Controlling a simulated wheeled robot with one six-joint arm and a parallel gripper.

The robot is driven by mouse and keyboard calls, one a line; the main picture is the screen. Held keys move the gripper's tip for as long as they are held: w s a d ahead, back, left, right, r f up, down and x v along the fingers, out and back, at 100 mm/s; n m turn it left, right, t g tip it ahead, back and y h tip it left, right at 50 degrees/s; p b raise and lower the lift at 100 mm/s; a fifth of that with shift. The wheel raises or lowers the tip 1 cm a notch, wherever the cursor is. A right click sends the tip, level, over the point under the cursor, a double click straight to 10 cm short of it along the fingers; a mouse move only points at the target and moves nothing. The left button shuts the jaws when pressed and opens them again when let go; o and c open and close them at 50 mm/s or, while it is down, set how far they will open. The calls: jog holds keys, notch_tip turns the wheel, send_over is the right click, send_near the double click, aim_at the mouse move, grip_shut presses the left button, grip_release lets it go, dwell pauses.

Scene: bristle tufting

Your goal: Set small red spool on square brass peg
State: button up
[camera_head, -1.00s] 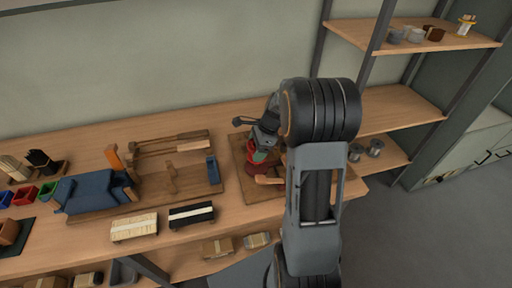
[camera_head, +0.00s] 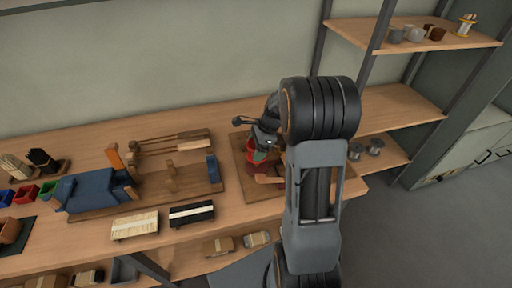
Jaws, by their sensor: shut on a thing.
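My gripper (camera_head: 263,145) is over the wooden board at the right end of the bench, partly hidden by my own arm. It is shut on a small red thing (camera_head: 255,167), which looks like the small red spool, low over the board. A green patch shows between the red and the gripper, too small to make out. I cannot tell whether the red spool touches anything below it. The square brass peg cannot be made out; my gripper and arm cover much of that area.
The wooden board (camera_head: 242,152) carries light wooden pieces near the gripper. To its left is a wooden fixture with a blue block (camera_head: 92,193). Two brushes (camera_head: 134,226) lie in front. Grey spools (camera_head: 375,146) stand on a shelf at right. Bare bench lies behind the board.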

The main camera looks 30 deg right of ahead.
jog(key=shift+f, duration=0.1)
jog(key=shift+f+b, duration=0.85)
jog(key=shift+f, duration=0.65)
jog(key=shift+f, duration=0.25)
dwell(0.6)
jog(key=shift+f, duration=0.5)
jog(key=shift+f, duration=0.25)
dwell(0.5)
jog(key=o, duration=0.9)
jog(key=shift+o, duration=0.2)
jog(key=v, duration=1.4)
